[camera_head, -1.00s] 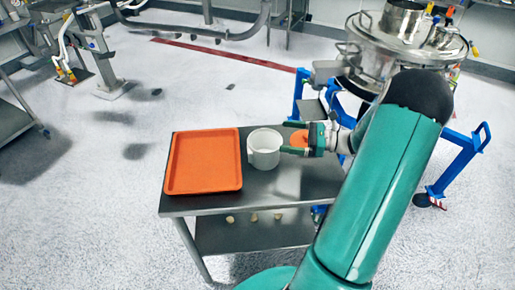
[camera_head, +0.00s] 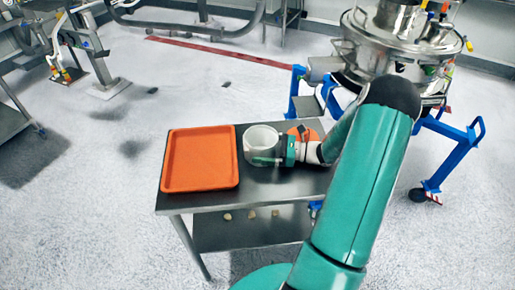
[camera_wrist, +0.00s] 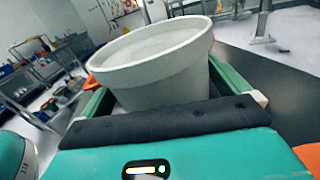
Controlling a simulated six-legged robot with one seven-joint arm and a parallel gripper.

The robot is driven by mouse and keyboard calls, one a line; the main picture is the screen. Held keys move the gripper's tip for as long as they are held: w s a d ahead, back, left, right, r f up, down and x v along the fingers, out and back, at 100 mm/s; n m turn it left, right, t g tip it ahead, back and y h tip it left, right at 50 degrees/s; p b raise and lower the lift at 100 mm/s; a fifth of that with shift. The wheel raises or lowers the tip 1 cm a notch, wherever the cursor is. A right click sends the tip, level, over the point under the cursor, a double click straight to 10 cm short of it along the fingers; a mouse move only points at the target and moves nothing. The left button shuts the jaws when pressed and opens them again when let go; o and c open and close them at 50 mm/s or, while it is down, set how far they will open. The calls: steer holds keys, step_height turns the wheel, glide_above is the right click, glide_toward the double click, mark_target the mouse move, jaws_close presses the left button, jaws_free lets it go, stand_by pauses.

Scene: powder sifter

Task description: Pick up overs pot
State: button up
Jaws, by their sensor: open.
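The overs pot is a white, round, open-topped pot (camera_head: 261,139) standing upright on the dark metal table. My gripper (camera_head: 268,160) is at the pot's right and near side, low at its wall. In the wrist view the pot (camera_wrist: 155,65) fills the space in front of the palm, with a green finger on each side of its lower body. The jaws are open around the pot. Whether either finger touches it cannot be told. The pot's base is hidden behind the palm in the wrist view.
An orange tray (camera_head: 201,160) lies on the table (camera_head: 225,202) just left of the pot. A round orange item (camera_head: 306,133) is behind my wrist. The steel sifter (camera_head: 395,45) on a blue frame (camera_head: 459,155) stands behind right. Several small pale pieces lie on the lower shelf.

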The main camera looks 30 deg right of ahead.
steer(key=shift+w+a, duration=0.15)
steer(key=shift+a, duration=0.05)
steer(key=c, duration=0.7)
steer(key=shift+r, duration=0.1)
